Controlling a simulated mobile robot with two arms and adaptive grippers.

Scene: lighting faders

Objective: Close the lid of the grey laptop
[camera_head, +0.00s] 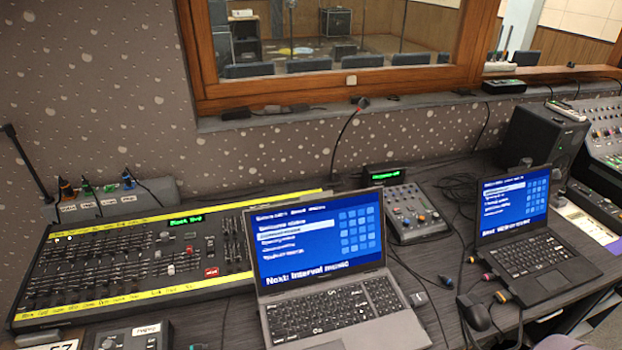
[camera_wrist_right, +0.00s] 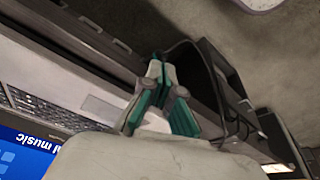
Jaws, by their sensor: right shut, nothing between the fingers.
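The grey laptop (camera_head: 355,270) stands open on the desk in the middle of the head view. Its lid is raised, with a lit blue screen (camera_head: 318,240) facing me above the dark keyboard (camera_head: 338,308). The front of its base is cut off by the picture's lower edge. In the right wrist view part of the same laptop (camera_wrist_right: 68,75) shows upside down at the left, with a corner of the blue screen below. My right gripper (camera_wrist_right: 159,72), with green-sided fingers, is shut and empty near the laptop's front edge. Whether it touches the laptop is unclear. My left gripper is not in view.
A black laptop (camera_head: 520,240) stands open to the right, with cables and plugs (camera_head: 485,290) between the two. A long fader console (camera_head: 130,260) lies left of the grey laptop, and a small mixer (camera_head: 408,212) lies behind it. A speaker (camera_head: 545,140) stands at the back right.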

